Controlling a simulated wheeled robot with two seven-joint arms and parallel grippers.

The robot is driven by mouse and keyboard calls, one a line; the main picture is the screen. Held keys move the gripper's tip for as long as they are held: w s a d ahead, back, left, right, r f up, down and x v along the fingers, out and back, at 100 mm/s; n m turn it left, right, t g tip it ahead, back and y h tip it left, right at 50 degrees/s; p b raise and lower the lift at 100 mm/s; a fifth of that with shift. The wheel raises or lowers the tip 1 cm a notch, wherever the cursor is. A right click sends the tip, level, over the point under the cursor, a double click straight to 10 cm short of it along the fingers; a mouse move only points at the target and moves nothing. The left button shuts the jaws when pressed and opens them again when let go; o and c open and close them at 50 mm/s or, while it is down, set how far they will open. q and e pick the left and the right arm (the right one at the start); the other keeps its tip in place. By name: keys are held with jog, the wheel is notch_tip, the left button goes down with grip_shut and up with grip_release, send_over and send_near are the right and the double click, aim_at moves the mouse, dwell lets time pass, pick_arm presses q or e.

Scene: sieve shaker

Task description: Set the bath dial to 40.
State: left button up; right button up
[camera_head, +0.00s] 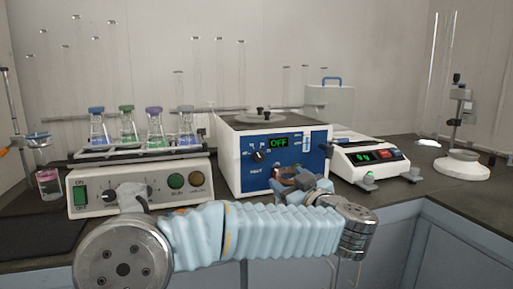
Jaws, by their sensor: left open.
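The bath is a white box with a blue front panel (312,158), standing at the middle of the bench. Its green display (279,142) reads OFF. A dark dial (258,156) sits on the left part of the panel with small white marks around it; its exact setting is too small to read. My left arm crosses the front from the left, and my left gripper (284,178) is open at the lower part of the panel, below and to the right of the dial. The gripper partly covers the panel there; I cannot tell whether it touches it. My right gripper is not in view.
A shaker (150,186) with several flasks on top stands left of the bath. A balance (366,158) with a lit display stands close to its right. A stand with a white base (462,165) is further right. Bare dark bench (425,188) lies between balance and stand.

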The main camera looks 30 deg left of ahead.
aim_at(260, 158)
pick_arm(q)
jog(key=x, duration=0.4)
jog(key=p+x, duration=0.1)
jog(key=x, duration=0.9)
jog(key=shift+s+a+r+p, duration=0.25)
jog(key=shift+s+r+p, duration=0.05)
jog(key=shift+s+r, duration=0.1)
jog(key=shift+c, duration=0.3)
jog(key=c, duration=1)
